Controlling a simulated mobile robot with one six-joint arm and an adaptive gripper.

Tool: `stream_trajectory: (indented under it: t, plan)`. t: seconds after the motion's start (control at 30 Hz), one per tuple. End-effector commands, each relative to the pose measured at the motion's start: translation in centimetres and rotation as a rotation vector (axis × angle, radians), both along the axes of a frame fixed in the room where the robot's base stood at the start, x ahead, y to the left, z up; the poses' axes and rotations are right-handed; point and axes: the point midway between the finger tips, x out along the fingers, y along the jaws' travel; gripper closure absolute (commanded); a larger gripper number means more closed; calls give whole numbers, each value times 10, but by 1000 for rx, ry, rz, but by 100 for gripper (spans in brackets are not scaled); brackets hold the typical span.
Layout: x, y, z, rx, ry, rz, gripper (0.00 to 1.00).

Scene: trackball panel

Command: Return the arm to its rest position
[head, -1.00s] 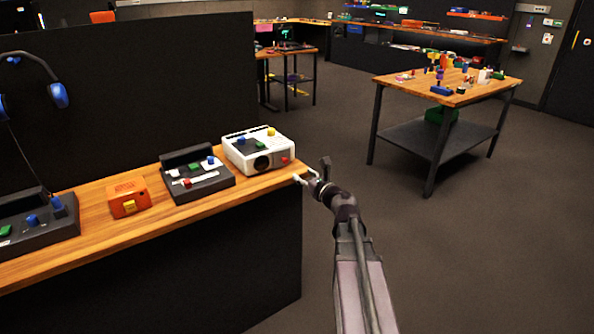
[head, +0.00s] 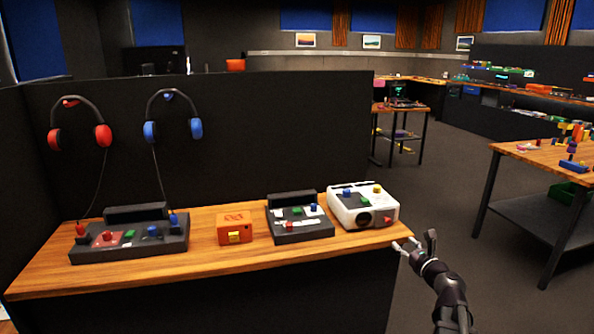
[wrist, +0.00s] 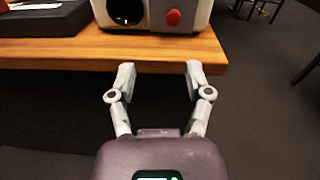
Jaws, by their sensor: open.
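My gripper (head: 418,244) is at the right front corner of the wooden desk (head: 190,267), in front of the white box with coloured buttons (head: 350,214). In the wrist view my gripper (wrist: 159,82) shows two fingers spread apart with nothing between them. Its fingertips overlap the front edge of the desk (wrist: 150,48) in that view; I cannot tell whether they touch it. The white box (wrist: 190,12) with its red button stands just beyond the fingertips. My arm reaches in from the lower right of the head view.
On the desk stand a dark panel (head: 305,228), an orange box (head: 234,234) and another dark panel (head: 130,246). Red headphones (head: 103,135) and blue headphones (head: 196,128) hang on the partition. A wooden table (head: 545,155) stands at the right. Open floor lies between.

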Motion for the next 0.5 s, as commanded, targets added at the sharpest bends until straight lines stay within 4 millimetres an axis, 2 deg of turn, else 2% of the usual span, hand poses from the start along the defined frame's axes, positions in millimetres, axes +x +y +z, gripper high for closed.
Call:
stream_trajectory:
  t: [0.17, 0.27, 0.5]
  plan:
    - [-3, 41, -16, -231, 26, 121, 35]
    - [-8, 72, -32, -428, 40, 232, 35]
    - [-35, 143, -80, -938, 47, 578, 35]
